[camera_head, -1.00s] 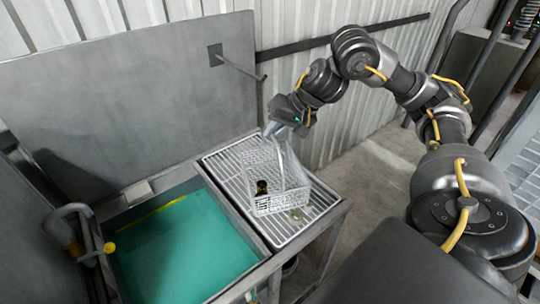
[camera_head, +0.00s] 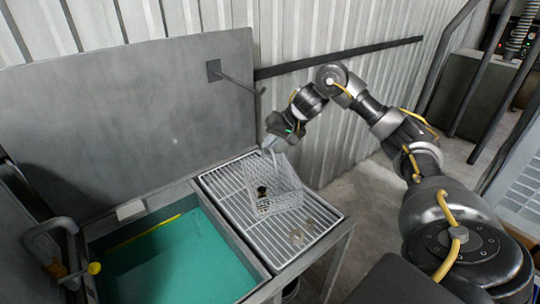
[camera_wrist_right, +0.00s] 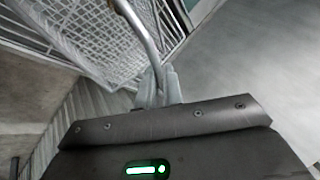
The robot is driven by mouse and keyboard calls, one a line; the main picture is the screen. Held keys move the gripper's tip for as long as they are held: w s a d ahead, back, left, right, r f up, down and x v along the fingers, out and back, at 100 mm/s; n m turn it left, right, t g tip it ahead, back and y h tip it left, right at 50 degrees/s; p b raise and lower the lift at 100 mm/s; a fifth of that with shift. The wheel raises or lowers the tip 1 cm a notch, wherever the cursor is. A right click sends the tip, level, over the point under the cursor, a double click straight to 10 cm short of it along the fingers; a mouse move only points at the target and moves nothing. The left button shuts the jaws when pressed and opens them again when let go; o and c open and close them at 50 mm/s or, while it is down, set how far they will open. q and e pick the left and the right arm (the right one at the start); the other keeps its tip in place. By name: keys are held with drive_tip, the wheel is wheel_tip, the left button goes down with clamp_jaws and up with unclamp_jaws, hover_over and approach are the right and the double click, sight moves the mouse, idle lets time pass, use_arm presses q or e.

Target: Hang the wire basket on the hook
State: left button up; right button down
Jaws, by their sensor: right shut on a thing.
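The wire basket (camera_head: 287,186) is a light mesh box with a small dark part (camera_head: 262,191) inside. It is over the slatted rack; whether its bottom touches the slats is hard to tell. My right gripper (camera_head: 271,147) is shut on its curved handle, above the basket. In the right wrist view the fingers (camera_wrist_right: 158,88) pinch the handle rod (camera_wrist_right: 138,25), with the basket mesh (camera_wrist_right: 92,32) at upper left. The hook (camera_head: 237,83) is a thin rod on the grey back panel, above and left of the gripper. My left gripper is out of view.
The slatted rack (camera_head: 226,184) adjoins a basin of green liquid (camera_head: 180,255). Small round parts (camera_head: 298,236) lie on the rack in front of the basket. The tall grey panel (camera_head: 120,125) stands behind. A pipe with a yellow knob (camera_head: 94,268) is at left.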

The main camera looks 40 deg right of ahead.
drive_tip(key=f, duration=0.3)
drive_tip(key=w+d+f, duration=0.1)
drive_tip(key=shift+w+f, duration=0.1)
drive_tip(key=shift+f, duration=0.3)
drive_tip(key=c, duration=1.6)
unclamp_jaws()
drive_tip(key=shift+f, duration=0.15)
drive_tip(key=shift+o, duration=0.3)
drive_tip(key=p+v, duration=0.1)
drive_tip(key=v, duration=1.1)
